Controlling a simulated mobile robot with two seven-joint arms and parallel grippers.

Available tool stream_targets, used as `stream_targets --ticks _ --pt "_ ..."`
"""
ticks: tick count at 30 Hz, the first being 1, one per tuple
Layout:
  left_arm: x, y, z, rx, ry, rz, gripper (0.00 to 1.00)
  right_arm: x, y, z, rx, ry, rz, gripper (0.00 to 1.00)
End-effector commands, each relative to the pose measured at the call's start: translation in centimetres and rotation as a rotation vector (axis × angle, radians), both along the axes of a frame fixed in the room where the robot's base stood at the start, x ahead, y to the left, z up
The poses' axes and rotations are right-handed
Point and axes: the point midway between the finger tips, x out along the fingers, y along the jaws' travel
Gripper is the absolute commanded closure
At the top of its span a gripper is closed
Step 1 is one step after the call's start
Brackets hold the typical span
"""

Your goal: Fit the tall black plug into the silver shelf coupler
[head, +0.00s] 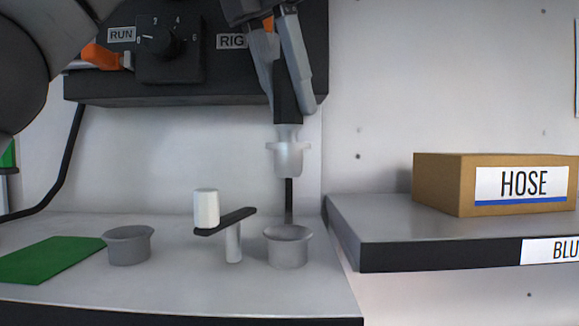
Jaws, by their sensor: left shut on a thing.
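My left gripper (288,75) points down at the top middle, its two fingers shut on the black upper part of the tall plug (288,105). The plug is upright and ends below in a pale grey flanged piece (290,157). It hangs in the air above the right grey cup-shaped coupler (287,250) on the shelf, apart from it. A thin dark vertical strip shows under the plug; I cannot tell whether it belongs to it. A second grey coupler (128,248) stands to the left. I cannot tell which is the silver one. My right gripper is out of view.
A green mat (50,259) lies at left. A black panel box (165,83) hangs above. A brown HOSE box (490,182) stands on the right-hand shelf (385,228).

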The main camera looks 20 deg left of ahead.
Motion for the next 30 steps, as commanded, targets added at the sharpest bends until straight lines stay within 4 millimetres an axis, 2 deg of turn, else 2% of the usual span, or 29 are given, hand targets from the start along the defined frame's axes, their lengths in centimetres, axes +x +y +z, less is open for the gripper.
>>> stream_targets --ticks 3,9,16,24,30 --pt "0.1 0.0 -1.6 0.0 0.007 -0.003 1.0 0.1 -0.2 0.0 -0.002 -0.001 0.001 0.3" --pt "0.0 0.0 -3.3 0.0 0.001 0.0 1.0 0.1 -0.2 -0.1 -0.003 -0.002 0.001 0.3" --pt "0.1 0.1 -4.3 -0.001 0.003 0.001 1.0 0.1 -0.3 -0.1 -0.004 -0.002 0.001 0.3" --pt "0.0 0.1 -6.9 0.0 -0.001 0.002 1.0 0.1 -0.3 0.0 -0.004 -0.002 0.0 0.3" --pt "0.0 0.0 -7.5 -0.003 0.0 0.003 1.0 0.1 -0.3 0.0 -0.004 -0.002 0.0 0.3"
